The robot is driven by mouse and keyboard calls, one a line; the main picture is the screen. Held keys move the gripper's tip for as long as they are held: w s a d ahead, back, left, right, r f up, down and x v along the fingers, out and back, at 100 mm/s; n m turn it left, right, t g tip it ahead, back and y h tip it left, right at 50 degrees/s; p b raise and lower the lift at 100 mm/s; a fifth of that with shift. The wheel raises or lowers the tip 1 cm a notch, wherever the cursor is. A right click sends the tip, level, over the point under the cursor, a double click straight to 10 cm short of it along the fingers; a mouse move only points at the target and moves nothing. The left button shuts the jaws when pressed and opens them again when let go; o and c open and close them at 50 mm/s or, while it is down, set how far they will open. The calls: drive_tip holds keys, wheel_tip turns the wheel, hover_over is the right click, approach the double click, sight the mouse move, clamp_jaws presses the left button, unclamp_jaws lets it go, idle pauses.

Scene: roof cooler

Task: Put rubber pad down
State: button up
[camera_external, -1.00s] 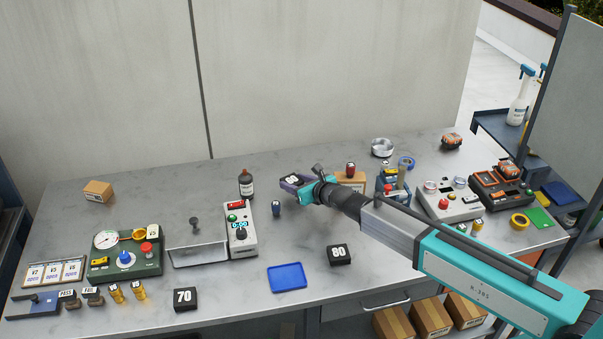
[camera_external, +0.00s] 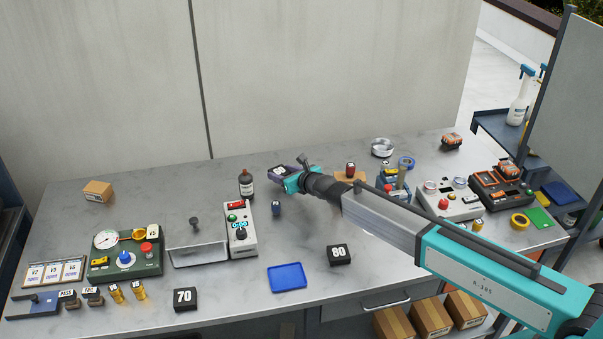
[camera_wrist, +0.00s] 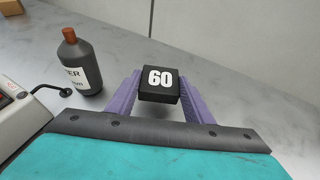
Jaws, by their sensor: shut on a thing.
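The rubber pad (camera_wrist: 159,84) is a black block with a white "60" on top. My gripper (camera_wrist: 160,92) is shut on it, with a purple finger on each side, in the wrist view. In the external view my gripper (camera_external: 281,171) is over the back of the bench, right of the brown bottle, and the pad (camera_external: 279,169) shows small and dark between its fingers. I cannot tell whether the pad touches the bench top. Two similar black pads, marked "70" (camera_external: 185,299) and "80" (camera_external: 338,254), lie near the front of the bench.
The brown bottle (camera_external: 246,185) stands left of my gripper and also shows in the wrist view (camera_wrist: 80,62). A grey control box (camera_external: 240,230) and a small dark blue item (camera_external: 276,208) are nearer the front. The wall (camera_external: 330,80) stands behind the bench.

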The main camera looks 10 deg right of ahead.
drive_tip(key=shift+f+p, duration=0.4)
drive_tip(key=shift+f, duration=1.35)
drive_tip(key=o, duration=1.1)
drive_tip(key=shift+f, duration=0.1)
drive_tip(key=shift+b+v, duration=0.65)
drive_tip(key=shift+v, duration=2.5)
drive_tip(key=shift+b+v, duration=0.5)
drive_tip(key=shift+v, duration=2.4)
drive_tip(key=shift+a+r, duration=0.1)
drive_tip(key=shift+r, duration=0.15)
